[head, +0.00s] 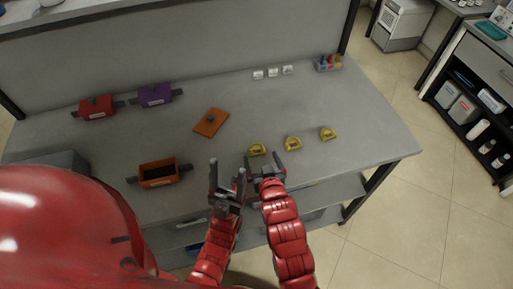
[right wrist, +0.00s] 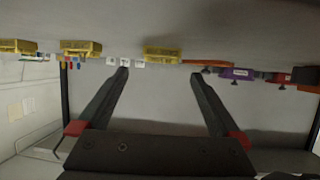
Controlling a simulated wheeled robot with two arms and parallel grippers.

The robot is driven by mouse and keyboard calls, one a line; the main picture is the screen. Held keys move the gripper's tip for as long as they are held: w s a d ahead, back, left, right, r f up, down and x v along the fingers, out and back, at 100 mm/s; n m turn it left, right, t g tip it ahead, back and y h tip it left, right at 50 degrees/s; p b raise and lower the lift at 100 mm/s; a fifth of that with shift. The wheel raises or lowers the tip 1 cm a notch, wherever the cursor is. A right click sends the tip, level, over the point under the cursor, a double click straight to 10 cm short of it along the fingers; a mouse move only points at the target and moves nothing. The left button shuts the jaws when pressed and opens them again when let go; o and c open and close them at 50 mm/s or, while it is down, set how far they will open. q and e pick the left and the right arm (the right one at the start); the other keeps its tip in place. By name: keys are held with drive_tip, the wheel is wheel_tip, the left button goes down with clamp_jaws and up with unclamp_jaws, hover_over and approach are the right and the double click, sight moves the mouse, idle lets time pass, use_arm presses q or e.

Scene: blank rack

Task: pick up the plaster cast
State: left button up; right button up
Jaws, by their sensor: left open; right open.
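Three yellow, arch-shaped plaster casts stand in a slanting row on the grey table: a left one (head: 257,149), a middle one (head: 292,143) and a right one (head: 328,133). My right gripper (head: 264,168) is open and empty at the table's front edge, just short of the left cast. In the right wrist view, which looks upside down, one cast (right wrist: 162,54) lies beyond and between the open fingers. The other two casts (right wrist: 80,48) (right wrist: 18,46) are off to the left there. My left gripper (head: 227,171) is open and empty, pointing up, left of the right gripper.
An open orange box (head: 159,184) stands at the table's left front, with an orange lid (head: 211,122) behind it. Red (head: 96,108) and purple (head: 155,95) boxes stand at the back left. White blocks (head: 273,72) and a coloured bottle rack (head: 328,62) line the back.

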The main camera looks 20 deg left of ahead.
sight(256, 148)
drive_tip(key=shift+w+a, duration=0.1)
drive_tip(key=shift+w, duration=0.15)
drive_tip(key=p+x, duration=0.2)
drive_tip(key=x, duration=0.1)
drive_tip(key=shift+w+a+f+p, duration=0.1)
drive_tip(key=shift+a+f+p, duration=0.1)
drive_tip(key=shift+f+p, duration=0.15)
drive_tip(key=shift+w+a+f, duration=0.2)
drive_tip(key=shift+w, duration=0.15)
drive_tip(key=shift+c, duration=0.3)
drive_tip(key=c, duration=1.4)
drive_tip(key=shift+o, duration=0.2)
